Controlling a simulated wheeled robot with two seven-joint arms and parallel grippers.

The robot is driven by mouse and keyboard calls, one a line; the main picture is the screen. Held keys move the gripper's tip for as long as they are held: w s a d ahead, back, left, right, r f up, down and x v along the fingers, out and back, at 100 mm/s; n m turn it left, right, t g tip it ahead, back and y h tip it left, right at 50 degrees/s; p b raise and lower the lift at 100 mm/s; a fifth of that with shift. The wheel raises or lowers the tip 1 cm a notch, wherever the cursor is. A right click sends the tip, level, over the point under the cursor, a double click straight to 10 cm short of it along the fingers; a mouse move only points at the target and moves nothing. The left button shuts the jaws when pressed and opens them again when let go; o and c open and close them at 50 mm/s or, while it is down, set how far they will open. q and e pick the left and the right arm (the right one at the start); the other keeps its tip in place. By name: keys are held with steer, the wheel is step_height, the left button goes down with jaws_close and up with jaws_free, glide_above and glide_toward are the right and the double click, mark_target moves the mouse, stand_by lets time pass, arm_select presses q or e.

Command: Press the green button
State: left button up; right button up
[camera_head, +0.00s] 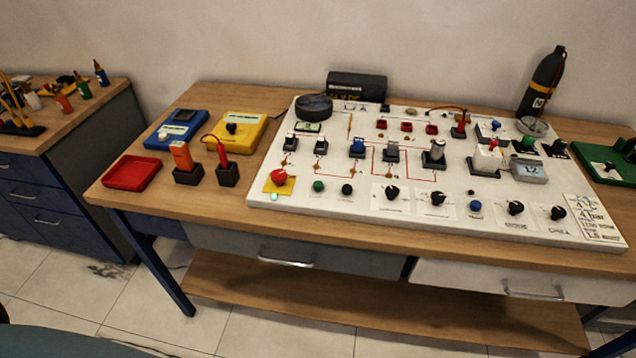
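A small round green button (318,186) sits on the front left part of the white gauge board (262,198), which lies on the wooden table. It stands between a red mushroom button (278,176) on a yellow plate and a small black button (347,189). Nothing covers the green button. Neither of my grippers shows in the head view.
Black knobs (392,193) and a blue button (475,206) line the board's front. Left of the board are a red tray (131,173), a blue meter (176,129), a yellow meter (238,131) and probes in black holders (188,175). A dark bottle (543,86) stands behind.

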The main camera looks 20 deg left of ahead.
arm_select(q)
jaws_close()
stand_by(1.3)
